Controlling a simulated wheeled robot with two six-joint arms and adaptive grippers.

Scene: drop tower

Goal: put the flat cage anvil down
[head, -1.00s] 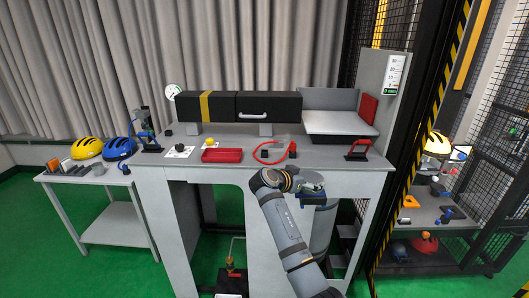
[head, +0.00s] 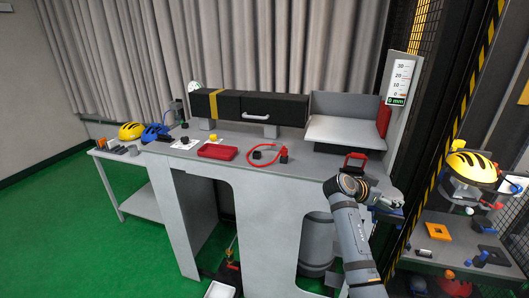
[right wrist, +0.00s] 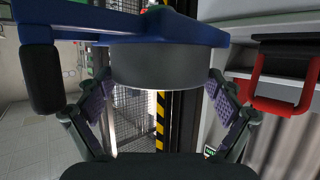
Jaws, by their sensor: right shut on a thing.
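My right gripper (head: 384,204) is off the bench's right front corner, in front of the cage's striped post. It is shut on the flat cage anvil, which I take to be the grey round block with a blue plate. In the right wrist view the grey block (right wrist: 168,68) sits between the two fingers, with the blue plate (right wrist: 130,22) beyond it. In the head view the anvil is small, with a blue part (head: 386,215) showing beside the gripper. My left gripper is not in view.
The bench (head: 225,132) carries a red tray (head: 217,152), a red cable and a red-handled tool (head: 355,160). Right of the striped post (head: 455,95), the cage shelf (head: 465,265) holds an orange square (head: 437,231) and several small parts; a yellow helmet (head: 472,168) is above it.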

